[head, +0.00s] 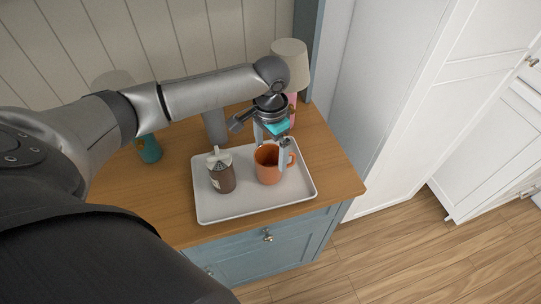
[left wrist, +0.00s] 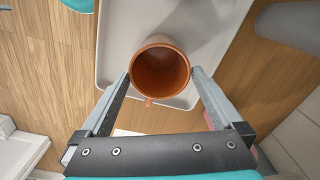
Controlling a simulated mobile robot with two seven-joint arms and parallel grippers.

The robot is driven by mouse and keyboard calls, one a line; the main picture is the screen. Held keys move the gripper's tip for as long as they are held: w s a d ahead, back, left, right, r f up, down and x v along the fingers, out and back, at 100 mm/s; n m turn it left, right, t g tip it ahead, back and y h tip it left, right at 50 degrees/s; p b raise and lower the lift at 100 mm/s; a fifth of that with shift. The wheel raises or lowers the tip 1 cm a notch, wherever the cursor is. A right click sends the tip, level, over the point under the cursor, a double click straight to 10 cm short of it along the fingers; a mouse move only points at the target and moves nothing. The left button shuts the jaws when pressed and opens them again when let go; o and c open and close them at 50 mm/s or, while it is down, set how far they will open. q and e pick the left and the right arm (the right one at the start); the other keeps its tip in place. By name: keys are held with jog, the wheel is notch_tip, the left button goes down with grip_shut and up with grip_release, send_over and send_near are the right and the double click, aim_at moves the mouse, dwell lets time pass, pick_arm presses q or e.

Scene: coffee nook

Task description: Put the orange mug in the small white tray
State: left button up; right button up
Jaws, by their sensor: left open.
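The orange mug (head: 268,168) stands upright on the right half of the small white tray (head: 240,213), with its handle toward the back right. My left gripper (head: 271,150) is above and around the mug, pointing down. In the left wrist view the mug (left wrist: 160,72) opens toward the camera and looks empty. The open fingers (left wrist: 160,76) lie on either side of it, close to its rim; I cannot tell whether they touch it. The tray (left wrist: 113,40) also shows there, beneath the mug. My right gripper is not in view.
A teal cup (head: 149,149) stands at the back left of the wooden counter (head: 335,180). A lamp (head: 290,62) stands behind my gripper. The counter's right end is clear.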

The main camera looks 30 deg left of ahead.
pick_arm(q)
notch_tip(320, 180, up, 8)
jog(key=p, duration=0.1)
jog(key=shift+r, duration=0.15)
dwell(0.5)
